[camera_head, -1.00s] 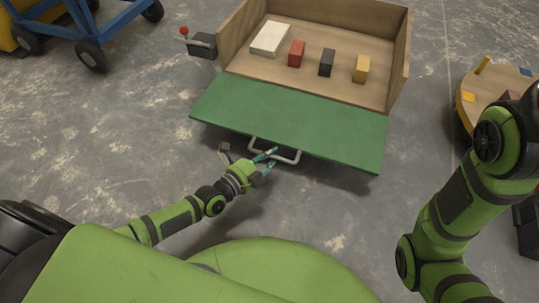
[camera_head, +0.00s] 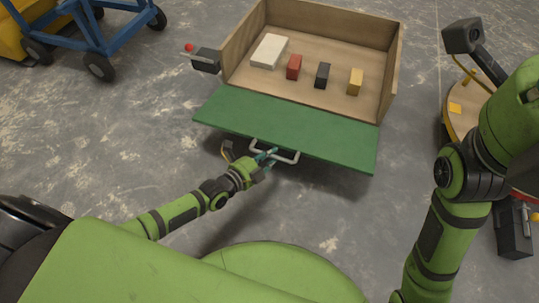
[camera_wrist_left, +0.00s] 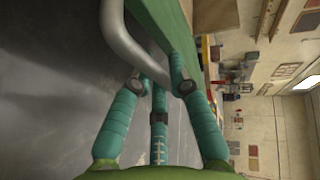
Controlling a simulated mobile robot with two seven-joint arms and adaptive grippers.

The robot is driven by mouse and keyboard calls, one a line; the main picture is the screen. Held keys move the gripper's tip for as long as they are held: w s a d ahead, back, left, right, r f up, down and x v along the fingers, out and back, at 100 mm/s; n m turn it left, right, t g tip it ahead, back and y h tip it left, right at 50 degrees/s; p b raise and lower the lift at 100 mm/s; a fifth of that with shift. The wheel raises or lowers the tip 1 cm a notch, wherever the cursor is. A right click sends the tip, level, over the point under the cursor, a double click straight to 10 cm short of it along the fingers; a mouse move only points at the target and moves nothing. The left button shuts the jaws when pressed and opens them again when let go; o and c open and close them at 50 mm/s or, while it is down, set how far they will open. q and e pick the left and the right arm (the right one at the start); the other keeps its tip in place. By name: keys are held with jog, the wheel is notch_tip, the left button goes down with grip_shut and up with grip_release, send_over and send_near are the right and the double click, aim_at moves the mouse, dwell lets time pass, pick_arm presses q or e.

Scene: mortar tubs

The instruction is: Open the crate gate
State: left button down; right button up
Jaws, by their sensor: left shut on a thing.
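The wooden crate (camera_head: 392,68) stands on the floor, its front side open. Its green gate (camera_head: 285,126) is tipped down and outward from the crate's front edge, sloping toward me. A grey bar handle (camera_head: 285,156) sits on the gate's outer edge. My left gripper (camera_head: 267,158) is shut on this handle. In the left wrist view the teal fingers (camera_wrist_left: 160,98) close around the handle's curved bar (camera_wrist_left: 122,42), with the green gate edge (camera_wrist_left: 165,25) beside it.
Inside the crate are a white block (camera_head: 269,50), a red block (camera_head: 294,67), a black block (camera_head: 323,75) and a yellow block (camera_head: 356,81). A grey box with a red-knobbed lever (camera_head: 206,60) stands by the crate's left side. A blue cart (camera_head: 95,30) is upper left.

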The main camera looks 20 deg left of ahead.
pick_arm(q)
jog(key=c, duration=1.1)
grip_release()
jog(key=shift+w+d+r, duration=0.1)
jog(key=shift+r, duration=0.05)
jog(key=shift+c, duration=0.2)
jog(key=v, duration=1.2)
